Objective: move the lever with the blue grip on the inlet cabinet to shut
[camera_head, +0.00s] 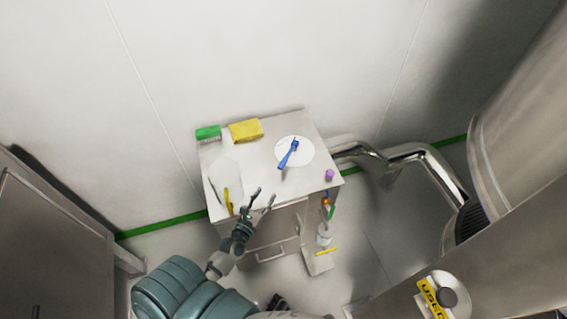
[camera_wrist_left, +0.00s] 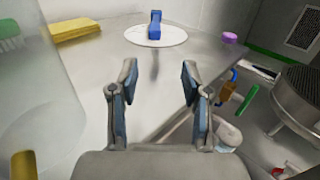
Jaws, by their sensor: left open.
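The lever with the blue grip (camera_head: 288,154) sits on a round white plate (camera_head: 305,153) on top of the inlet cabinet (camera_head: 262,165). In the left wrist view the blue grip (camera_wrist_left: 155,24) is straight ahead at the top, beyond the fingertips. My left gripper (camera_head: 262,198) is open and empty at the cabinet's front edge, short of the lever and apart from it. In the left wrist view its two fingers (camera_wrist_left: 158,80) are spread with nothing between them. My right gripper is not in view.
On the cabinet top are a green-and-white brush or sponge (camera_head: 208,133), a yellow block (camera_head: 246,131), a clear container with a yellow handle (camera_head: 228,200) and a purple cap (camera_head: 329,175). Small coloured items hang at the right front edge. Steel pipes (camera_head: 400,155) run right.

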